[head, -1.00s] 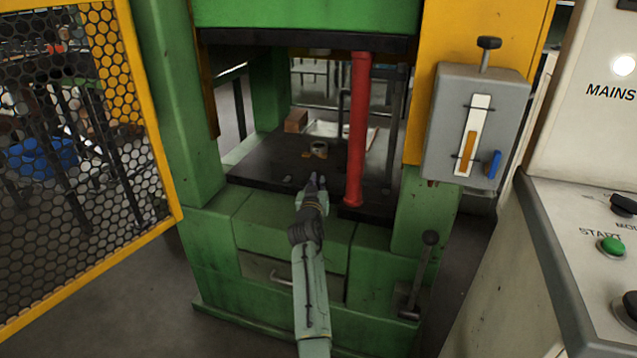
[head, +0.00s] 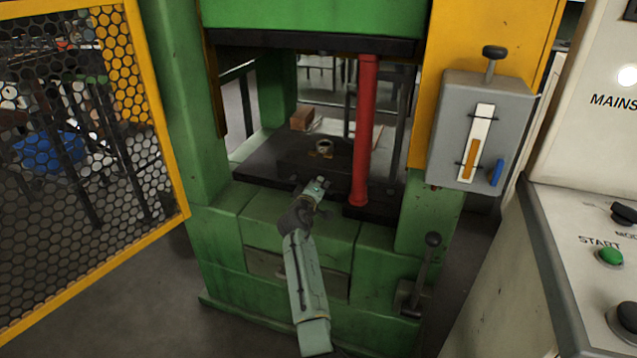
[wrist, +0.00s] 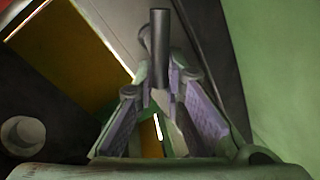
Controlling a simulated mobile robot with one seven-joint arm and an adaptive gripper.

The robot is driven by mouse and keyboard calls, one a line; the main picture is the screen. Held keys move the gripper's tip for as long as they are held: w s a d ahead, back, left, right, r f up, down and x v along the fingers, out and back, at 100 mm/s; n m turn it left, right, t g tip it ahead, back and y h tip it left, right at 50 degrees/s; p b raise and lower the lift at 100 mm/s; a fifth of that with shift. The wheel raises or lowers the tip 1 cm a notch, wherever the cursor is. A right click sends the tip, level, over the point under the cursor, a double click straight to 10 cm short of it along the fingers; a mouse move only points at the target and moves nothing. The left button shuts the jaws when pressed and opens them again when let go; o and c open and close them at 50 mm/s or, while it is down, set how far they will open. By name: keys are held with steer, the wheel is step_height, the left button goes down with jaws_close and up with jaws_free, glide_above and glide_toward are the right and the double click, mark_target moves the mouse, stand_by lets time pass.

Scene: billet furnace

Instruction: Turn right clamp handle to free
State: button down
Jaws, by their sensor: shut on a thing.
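My gripper (head: 316,188) is at the front edge of the dark press bed, left of the red column. In the wrist view its purple-padded fingers (wrist: 162,108) close around the lower end of a short dark rod (wrist: 160,48). The rod appears to be the right clamp handle. It points up the picture from between the fingers. In the head view my gripper and wrist hide the handle. The clamp body cannot be made out clearly, so whether it is free cannot be told.
The red column (head: 362,130) stands close right of my gripper. On the press bed (head: 262,165) are a small ring-shaped part (head: 324,146) and a brown block (head: 302,118). A lever (head: 427,265) stands at the lower right. A yellow mesh guard (head: 165,130) is left.

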steer(key=n, duration=0.2)
steer(key=f+n+h, duration=0.1)
steer(key=n, duration=0.1)
steer(key=shift+w+n+g, duration=0.1)
steer(key=shift+n+g, duration=0.2)
steer(key=shift+n, duration=0.1)
steer(key=shift+h+p, duration=0.3)
steer(key=shift+h, duration=0.1)
steer(key=c, duration=1.8)
jaws_free()
steer(key=shift+o, duration=1.1)
steer(key=shift+a+f, duration=0.1)
steer(key=shift+a, duration=0.05)
steer(key=v, duration=1.2)
